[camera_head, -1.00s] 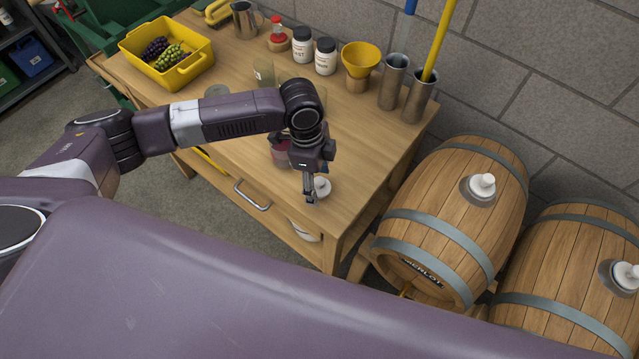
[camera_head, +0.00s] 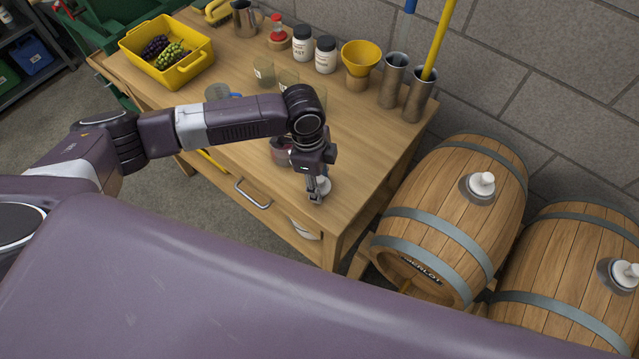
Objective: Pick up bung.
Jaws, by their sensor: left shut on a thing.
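The bung (camera_head: 324,185) is a small white stopper at the front right of the wooden workbench (camera_head: 375,150), partly hidden by my left gripper. My left gripper (camera_head: 317,199) points down over the bench's front right corner and is shut on the bung. I cannot tell whether the bung still touches the bench top. My right gripper is not in view.
A dark red container (camera_head: 281,152) stands just behind my left gripper. A yellow crate (camera_head: 168,52) of grapes stands at the left. The bench's right part is clear.

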